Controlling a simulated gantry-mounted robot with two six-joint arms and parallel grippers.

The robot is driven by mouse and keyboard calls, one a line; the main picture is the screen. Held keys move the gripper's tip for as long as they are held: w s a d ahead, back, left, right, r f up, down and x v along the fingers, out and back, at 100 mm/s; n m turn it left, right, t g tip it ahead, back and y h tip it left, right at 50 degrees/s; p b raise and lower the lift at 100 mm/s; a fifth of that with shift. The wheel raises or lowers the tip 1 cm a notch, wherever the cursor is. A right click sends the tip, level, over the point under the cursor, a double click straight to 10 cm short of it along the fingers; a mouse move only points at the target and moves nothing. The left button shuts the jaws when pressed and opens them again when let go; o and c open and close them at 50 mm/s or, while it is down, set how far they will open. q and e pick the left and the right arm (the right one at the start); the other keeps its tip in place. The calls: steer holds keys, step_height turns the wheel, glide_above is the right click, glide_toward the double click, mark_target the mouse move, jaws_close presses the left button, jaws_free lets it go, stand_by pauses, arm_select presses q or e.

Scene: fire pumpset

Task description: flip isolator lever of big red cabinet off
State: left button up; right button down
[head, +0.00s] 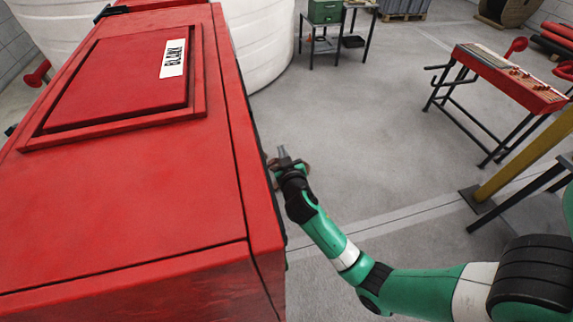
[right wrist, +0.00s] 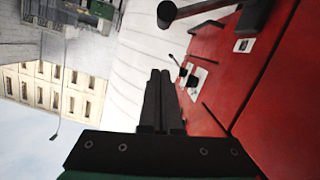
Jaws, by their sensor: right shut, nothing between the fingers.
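My right gripper (head: 283,155) is beside the cabinet's right-hand face, which is mostly hidden in this view. In the right wrist view, the gripper (right wrist: 160,75) is shut and empty, with the red cabinet face (right wrist: 225,80) at the right. A black handle-like part (right wrist: 168,14) sticks out near the top, beyond the fingertips. A small black fitting on a white plate (right wrist: 199,74) is right of the fingers. I cannot tell which is the isolator lever.
A white tank (head: 262,45) stands behind the cabinet. A red-topped bench (head: 510,78) and a yellow post (head: 530,155) stand at the right. A green box (head: 325,11) sits on a small table at the back. The grey floor between is clear.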

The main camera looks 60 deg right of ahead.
mark_target(274, 163)
arm_select(q)
steer(key=shift+f+b, duration=0.85)
steer(key=shift+f, duration=0.2)
arm_select(e)
steer(key=shift+w+d+f, duration=0.15)
steer(key=shift+d+f, duration=0.25)
steer(key=shift+f, duration=0.35)
steer(key=shift+w+d+f, duration=0.1)
steer(key=shift+d+f, duration=0.3)
steer(key=shift+f, duration=0.35)
steer(key=shift+w+d+f, duration=0.15)
steer(key=shift+d+f, duration=0.25)
steer(key=shift+f, duration=0.35)
arm_select(q)
steer(key=shift+f, duration=0.1)
arm_select(e)
steer(key=shift+s+f, duration=0.1)
arm_select(q)
steer(key=shift+f+b, duration=0.2)
steer(key=shift+b, duration=0.1)
arm_select(e)
steer(key=shift+s+d+f+m, duration=0.15)
steer(key=shift+f+m, duration=0.05)
steer(key=shift+m, duration=0.1)
